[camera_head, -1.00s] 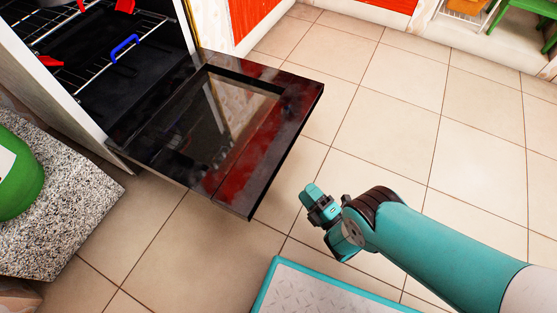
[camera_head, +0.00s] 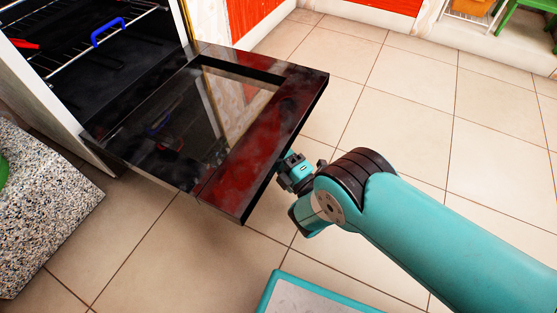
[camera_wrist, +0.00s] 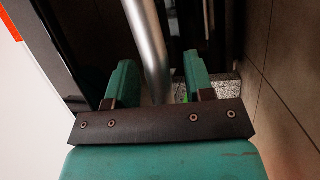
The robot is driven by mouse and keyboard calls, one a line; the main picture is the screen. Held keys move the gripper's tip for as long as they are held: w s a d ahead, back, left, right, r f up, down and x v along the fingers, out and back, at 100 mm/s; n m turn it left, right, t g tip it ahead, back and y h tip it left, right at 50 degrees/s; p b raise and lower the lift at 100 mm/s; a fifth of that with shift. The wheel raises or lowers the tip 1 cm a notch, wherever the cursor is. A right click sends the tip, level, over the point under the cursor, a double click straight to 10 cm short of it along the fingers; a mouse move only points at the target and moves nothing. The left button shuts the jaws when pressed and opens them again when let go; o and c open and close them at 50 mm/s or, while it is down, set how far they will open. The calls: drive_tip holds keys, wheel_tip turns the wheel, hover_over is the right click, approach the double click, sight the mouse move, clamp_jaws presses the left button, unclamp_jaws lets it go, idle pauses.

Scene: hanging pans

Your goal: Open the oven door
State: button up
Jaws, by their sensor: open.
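The oven door (camera_head: 265,150) is folded down and stands wide open, a dark glossy panel with a glass window. The oven (camera_head: 65,95) behind it shows a dark inside with wire racks. My gripper (camera_head: 291,170) is at the door's outer edge, low and close to it, partly hidden by the edge. In the wrist view my gripper (camera_wrist: 158,75) is open, with two green fingers. A round metal handle bar (camera_wrist: 147,38) runs between the fingers. I cannot tell whether either finger touches it.
A speckled stone counter (camera_head: 50,215) stands at the left of the door. Orange-red cabinet fronts (camera_head: 262,22) stand at the back. The tiled floor (camera_head: 430,110) to the right is clear.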

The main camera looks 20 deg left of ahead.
sight(280, 137)
idle(0.3)
clamp_jaws()
wheel_tip(280, 137, up, 8)
drive_tip(key=p, duration=0.7)
drive_tip(key=shift+r+p, duration=0.15)
drive_tip(key=shift+p, duration=0.15)
unclamp_jaws()
drive_tip(key=shift+a+f, duration=0.1)
drive_tip(key=shift+f, duration=0.1)
drive_tip(key=shift+d, duration=0.2)
